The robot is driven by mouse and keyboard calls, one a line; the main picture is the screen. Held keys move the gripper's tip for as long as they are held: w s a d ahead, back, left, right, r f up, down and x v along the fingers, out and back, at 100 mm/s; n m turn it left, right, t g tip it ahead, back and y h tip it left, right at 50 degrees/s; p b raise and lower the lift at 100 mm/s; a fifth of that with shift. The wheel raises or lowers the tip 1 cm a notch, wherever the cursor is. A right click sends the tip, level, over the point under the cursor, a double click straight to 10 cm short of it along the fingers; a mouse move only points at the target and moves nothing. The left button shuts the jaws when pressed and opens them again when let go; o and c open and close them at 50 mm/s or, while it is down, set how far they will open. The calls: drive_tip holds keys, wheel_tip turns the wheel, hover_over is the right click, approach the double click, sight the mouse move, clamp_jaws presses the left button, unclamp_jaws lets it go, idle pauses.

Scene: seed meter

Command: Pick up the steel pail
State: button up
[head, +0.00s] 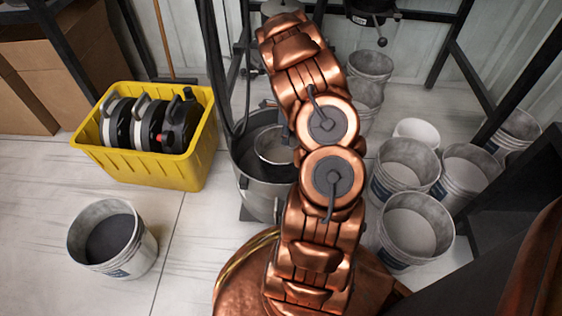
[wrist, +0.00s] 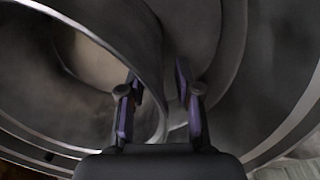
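The steel pail (head: 274,146) appears to be the smaller round metal vessel inside a large grey metal drum (head: 262,196) in the head view. My copper arm covers its right side. In the wrist view the pail's curved rim and wall (wrist: 138,42) fill the upper left, with the drum wall around it. My gripper (wrist: 158,98) is open in the wrist view. The rim runs between its two fingers, the left finger over the inner side and the right finger outside. I cannot tell whether either finger touches the wall. My gripper is hidden in the head view.
A yellow crate (head: 190,172) holding dark reels stands left of the drum. A white bucket (head: 140,250) with dark contents stands at the lower left. Several white buckets (head: 410,265) crowd the right. Black frame posts (head: 212,60) rise behind the drum. The left floor is partly clear.

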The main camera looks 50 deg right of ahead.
drive_tip(key=shift+f, duration=0.3)
clamp_jaws()
idle(0.5)
